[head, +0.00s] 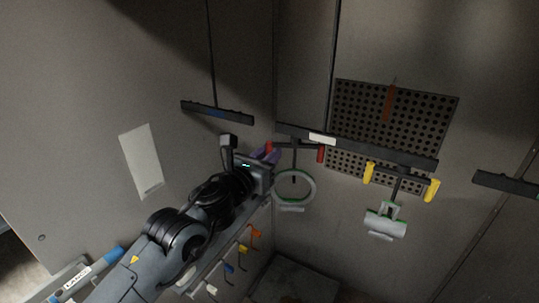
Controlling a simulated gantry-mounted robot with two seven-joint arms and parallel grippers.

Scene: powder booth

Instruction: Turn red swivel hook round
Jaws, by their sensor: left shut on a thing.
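The red swivel hook (320,154) hangs under the middle overhead rail, a dark crossbar with a red grip at each end. A pale round ring (313,188) with green edges hangs below it. My left gripper (268,155) reaches up from the lower left and is shut on the hook's left red grip. Its purple fingers partly cover that grip. The right red grip is free. My right gripper is not in view.
A yellow swivel hook (433,190) hangs to the right, with a grey-green part (385,225) below it. A perforated panel (437,115) is on the back wall. Other rail pieces hang left (217,112) and far right (505,182). Several coloured hooks (243,249) sit below my left arm.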

